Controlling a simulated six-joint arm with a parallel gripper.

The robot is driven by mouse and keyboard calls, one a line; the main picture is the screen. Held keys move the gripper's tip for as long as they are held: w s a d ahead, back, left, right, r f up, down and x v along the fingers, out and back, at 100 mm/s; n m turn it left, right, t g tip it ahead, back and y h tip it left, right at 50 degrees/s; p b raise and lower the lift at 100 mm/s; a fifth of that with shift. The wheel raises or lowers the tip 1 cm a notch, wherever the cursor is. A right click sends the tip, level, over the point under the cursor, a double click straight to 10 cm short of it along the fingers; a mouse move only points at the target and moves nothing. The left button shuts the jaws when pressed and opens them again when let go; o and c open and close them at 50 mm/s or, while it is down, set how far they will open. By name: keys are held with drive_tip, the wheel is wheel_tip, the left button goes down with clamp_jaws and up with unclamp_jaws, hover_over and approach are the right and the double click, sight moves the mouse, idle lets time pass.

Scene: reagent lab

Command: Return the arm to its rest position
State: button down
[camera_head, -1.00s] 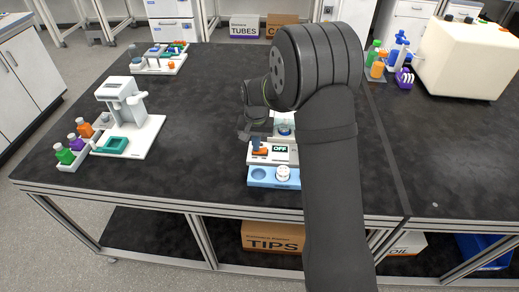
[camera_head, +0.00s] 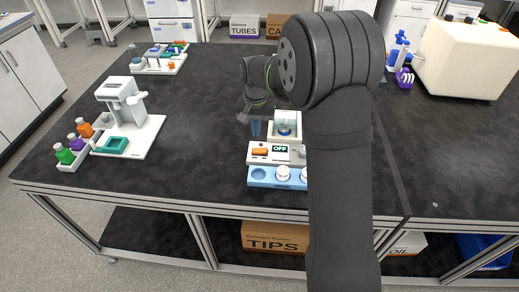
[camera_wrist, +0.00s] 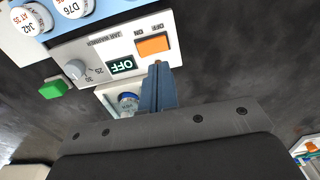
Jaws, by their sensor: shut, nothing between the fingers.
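My gripper (camera_head: 255,129) is shut and empty, its blue-grey fingers pressed together above the bench behind the left part of the jar warmer. In the wrist view my gripper (camera_wrist: 158,68) shows its fingertips in front of the warmer's orange switch (camera_wrist: 152,44); whether they touch it cannot be told there. The white jar warmer (camera_head: 285,160) shows OFF on its display (camera_wrist: 122,65). A blue-topped jar (camera_wrist: 128,101) sits in its well, partly hidden by the fingers in the wrist view. My arm covers the warmer's right end in the head view.
A blue rack (camera_head: 260,182) with white-capped jars stands in front of the warmer. A white instrument (camera_head: 130,110) with a bottle rack (camera_head: 68,162) is at left, another rack (camera_head: 160,66) at back left. A large cream machine (camera_head: 465,60) is at right. The bench between is clear.

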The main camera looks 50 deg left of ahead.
drive_tip(key=shift+r, duration=0.1)
wheel_tip(320, 180, down, 7)
drive_tip(key=shift+r, duration=0.1)
idle(0.6)
drive_tip(key=shift+r, duration=4.55)
wheel_tip(320, 180, up, 6)
drive_tip(key=f+g+y, duration=0.1)
hover_over(256, 150)
drive_tip(key=w+d, duration=0.3)
drive_tip(key=shift+a+r, duration=0.15)
drive_tip(key=shift+r, duration=0.1)
